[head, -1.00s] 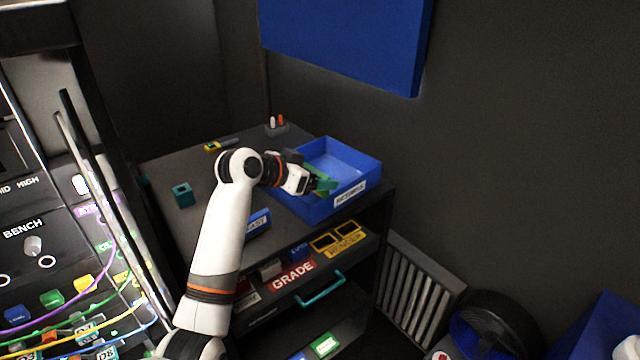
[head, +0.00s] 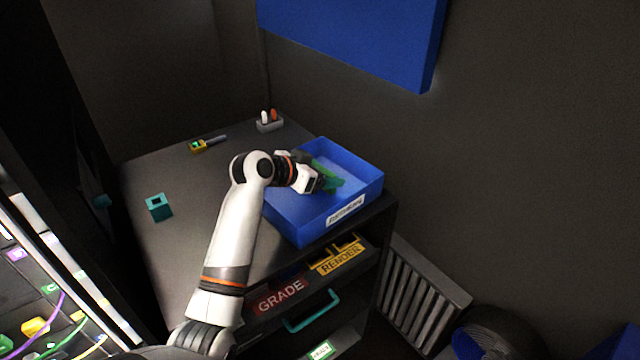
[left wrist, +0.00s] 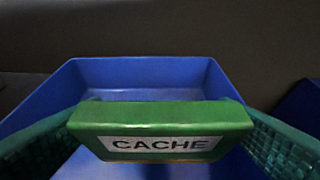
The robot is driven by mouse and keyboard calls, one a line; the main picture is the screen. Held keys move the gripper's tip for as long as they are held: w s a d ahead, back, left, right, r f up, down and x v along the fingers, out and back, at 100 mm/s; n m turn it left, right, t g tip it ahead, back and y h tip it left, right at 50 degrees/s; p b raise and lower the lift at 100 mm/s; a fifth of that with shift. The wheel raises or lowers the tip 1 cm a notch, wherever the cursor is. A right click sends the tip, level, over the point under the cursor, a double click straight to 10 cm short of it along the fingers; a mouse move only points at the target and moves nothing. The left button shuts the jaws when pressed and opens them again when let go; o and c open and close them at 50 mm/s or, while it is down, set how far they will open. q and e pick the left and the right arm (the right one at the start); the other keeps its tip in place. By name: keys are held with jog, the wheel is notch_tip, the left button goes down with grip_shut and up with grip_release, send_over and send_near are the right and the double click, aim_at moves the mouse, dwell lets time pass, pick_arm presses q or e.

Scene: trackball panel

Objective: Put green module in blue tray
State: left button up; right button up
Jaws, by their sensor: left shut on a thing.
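The green module (left wrist: 160,122), with a white label reading CACHE, fills the middle of the left wrist view. It also shows in the head view (head: 327,173), partly hidden by my gripper. My left gripper (head: 318,181) is shut on it, with a teal finger pad at each end. The blue tray (head: 371,187) stands on the cart top, and the module is over its inside. The tray also shows behind the module in the left wrist view (left wrist: 75,88). I cannot tell whether the module touches the tray floor. My right gripper is not in view.
The dark cart top (head: 185,240) is mostly clear on the left. A teal hollow block (head: 159,207), a small yellow item (head: 198,146) and a grey holder (head: 269,124) stand on it. Shelves with GRADE (head: 281,296) and RENDER (head: 339,260) labels are below.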

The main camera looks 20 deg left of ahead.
aim_at(320, 201)
pick_arm(q)
jog(key=shift+s+f, duration=0.2)
jog(key=shift+f, duration=0.15)
jog(key=f, duration=0.3)
jog(key=f+p, duration=0.1)
jog(key=shift+w+f, duration=0.15)
jog(key=shift+w, duration=0.25)
jog(key=shift+s, duration=0.15)
jog(key=shift+f, duration=0.1)
jog(key=o, duration=0.9)
jog(key=shift+f, duration=0.1)
